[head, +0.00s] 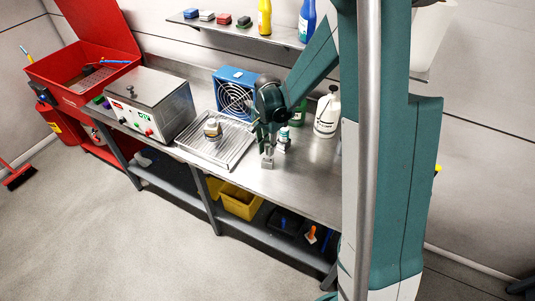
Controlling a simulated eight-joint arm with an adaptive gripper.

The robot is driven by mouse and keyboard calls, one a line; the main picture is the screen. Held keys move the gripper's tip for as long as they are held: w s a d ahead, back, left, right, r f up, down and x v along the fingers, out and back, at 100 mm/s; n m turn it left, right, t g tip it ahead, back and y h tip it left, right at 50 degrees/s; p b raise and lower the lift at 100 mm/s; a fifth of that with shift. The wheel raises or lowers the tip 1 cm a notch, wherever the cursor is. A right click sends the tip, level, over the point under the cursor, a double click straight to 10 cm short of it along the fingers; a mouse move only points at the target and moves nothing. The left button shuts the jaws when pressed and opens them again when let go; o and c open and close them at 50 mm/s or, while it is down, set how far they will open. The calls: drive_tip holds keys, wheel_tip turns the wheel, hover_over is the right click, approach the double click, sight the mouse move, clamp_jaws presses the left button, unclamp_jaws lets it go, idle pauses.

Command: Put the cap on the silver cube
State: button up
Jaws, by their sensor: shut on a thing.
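My gripper (268,149) is above the front part of the steel bench, pointing down. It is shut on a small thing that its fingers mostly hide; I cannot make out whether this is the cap. A small silver block (267,163), which looks like the silver cube, shows directly below the fingertips near the bench's front edge. I cannot tell whether the gripper touches it. A small round piece (212,128), tan and grey, stands on the wire-rack tray to the left; I cannot tell what it is.
The tray (235,154) lies left of my gripper. A small bottle (284,138) stands close right of it, and a white bottle (327,115) farther right. A blue fan (235,93) is behind, a steel box unit (150,100) at left. The front right of the bench (315,185) is clear.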

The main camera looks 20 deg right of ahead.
sight(267, 143)
drive_tip(key=shift+f, duration=1.65)
drive_tip(key=shift+f, duration=0.15)
drive_tip(key=o, duration=0.8)
drive_tip(key=shift+r, duration=6.2)
